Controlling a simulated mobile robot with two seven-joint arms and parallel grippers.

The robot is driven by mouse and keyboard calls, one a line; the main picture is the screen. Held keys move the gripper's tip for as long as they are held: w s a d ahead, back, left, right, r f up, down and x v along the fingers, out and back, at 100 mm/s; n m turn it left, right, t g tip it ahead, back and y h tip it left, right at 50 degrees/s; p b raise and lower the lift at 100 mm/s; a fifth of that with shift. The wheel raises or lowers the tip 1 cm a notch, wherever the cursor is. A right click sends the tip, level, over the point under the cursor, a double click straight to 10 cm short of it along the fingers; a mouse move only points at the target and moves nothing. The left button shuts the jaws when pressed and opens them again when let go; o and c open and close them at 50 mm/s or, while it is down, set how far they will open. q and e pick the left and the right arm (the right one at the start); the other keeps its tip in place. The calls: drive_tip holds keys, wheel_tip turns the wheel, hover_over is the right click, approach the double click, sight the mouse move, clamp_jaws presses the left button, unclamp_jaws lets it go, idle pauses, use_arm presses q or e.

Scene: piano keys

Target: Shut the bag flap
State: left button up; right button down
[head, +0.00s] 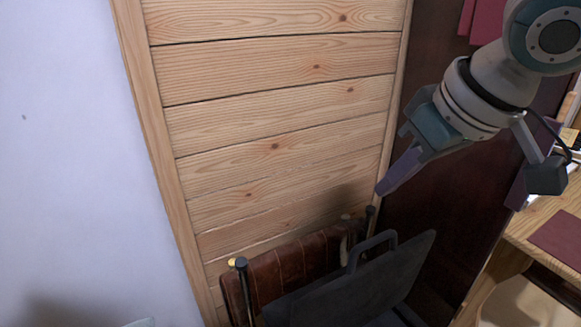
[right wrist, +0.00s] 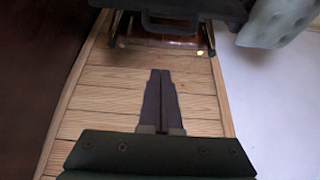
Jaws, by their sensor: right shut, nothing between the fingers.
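A dark grey bag (head: 350,290) with a looped handle (head: 371,248) is at the bottom of the head view, on a brown leather chair. A broad dark panel, seemingly its flap (head: 415,265), slants up to the right; its exact angle is hard to tell. The bag's lower part is cut off. In the right wrist view the dark bag (right wrist: 195,8) shows at the top edge. My right gripper (head: 384,190) is above the bag and apart from it, pointing down-left. Its fingers (right wrist: 161,72) are together and empty. My left gripper is not in view.
The chair's brown leather back (head: 290,265) and dark posts stand close behind the bag. A wood-plank panel (head: 280,110) rises behind, with a white wall (head: 70,150) at left. A wooden desk (head: 545,225) is at right. The space between gripper and bag looks clear.

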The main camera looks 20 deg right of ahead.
wheel_tip(320, 180, down, 8)
drive_tip(key=p, duration=0.1)
drive_tip(key=shift+w, duration=0.35)
idle(0.3)
drive_tip(key=shift+a, duration=0.1)
